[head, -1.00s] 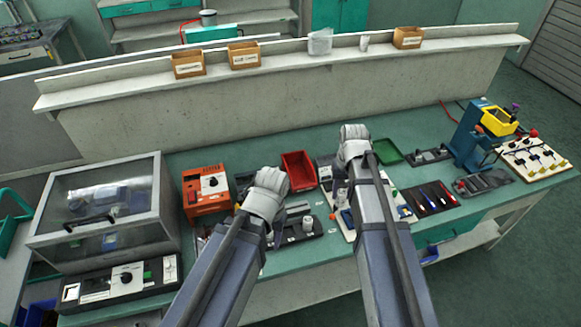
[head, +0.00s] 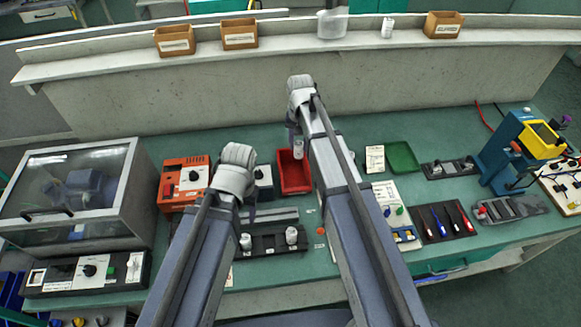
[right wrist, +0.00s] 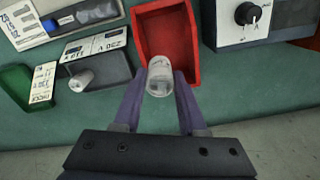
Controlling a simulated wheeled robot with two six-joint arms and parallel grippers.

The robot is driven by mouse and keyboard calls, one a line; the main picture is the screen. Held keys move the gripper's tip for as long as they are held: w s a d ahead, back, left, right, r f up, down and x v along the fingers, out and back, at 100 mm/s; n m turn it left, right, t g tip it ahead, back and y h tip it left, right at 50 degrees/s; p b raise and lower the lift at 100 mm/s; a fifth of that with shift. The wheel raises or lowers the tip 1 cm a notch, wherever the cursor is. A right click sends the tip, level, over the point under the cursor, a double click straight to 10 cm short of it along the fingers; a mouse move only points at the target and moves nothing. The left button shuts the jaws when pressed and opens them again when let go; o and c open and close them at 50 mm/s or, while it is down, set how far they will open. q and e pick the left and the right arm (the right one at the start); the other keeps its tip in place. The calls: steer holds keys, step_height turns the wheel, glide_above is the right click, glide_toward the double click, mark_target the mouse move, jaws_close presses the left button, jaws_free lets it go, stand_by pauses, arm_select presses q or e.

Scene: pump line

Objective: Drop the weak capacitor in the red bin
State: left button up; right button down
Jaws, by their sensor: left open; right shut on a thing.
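The capacitor (right wrist: 159,78), a pale cylinder with printed marks, is held between the purple fingers of my right gripper (right wrist: 160,92). In the head view the capacitor (head: 298,146) hangs below the right wrist, by the red bin (head: 291,180). In the right wrist view the red bin (right wrist: 180,70) is open and empty where visible, and the capacitor overlaps its lower edge. I cannot tell its height above the bin. My left gripper (head: 236,178) is above the bench, left of the red bin; its fingertips are mostly hidden and it holds nothing visible.
A black holder (head: 268,241) carries two white cylinders. Another white cylinder (right wrist: 82,81) lies on a grey tray (right wrist: 115,75) beside the red bin. An orange meter (head: 183,187) and a green tray (head: 403,157) flank the area. The wall shelf stands behind.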

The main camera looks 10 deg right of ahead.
mark_target(298, 156)
arm_select(q)
steer(key=shift+f, duration=0.1)
arm_select(e)
steer(key=shift+f, duration=0.1)
arm_select(q)
step_height(298, 156, down, 6)
steer(key=b, duration=0.6)
arm_select(e)
step_height(298, 156, down, 6)
steer(key=shift+r, duration=0.1)
steer(key=shift+c, duration=1.9)
jaws_free()
arm_select(q)
steer(key=shift+r, duration=0.2)
arm_select(e)
steer(key=shift+r, duration=0.1)
step_height(298, 156, up, 8)
steer(key=p, duration=0.8)
arm_select(q)
step_height(298, 156, up, 8)
steer(key=shift+f, duration=0.15)
arm_select(e)
steer(key=shift+f, duration=0.2)
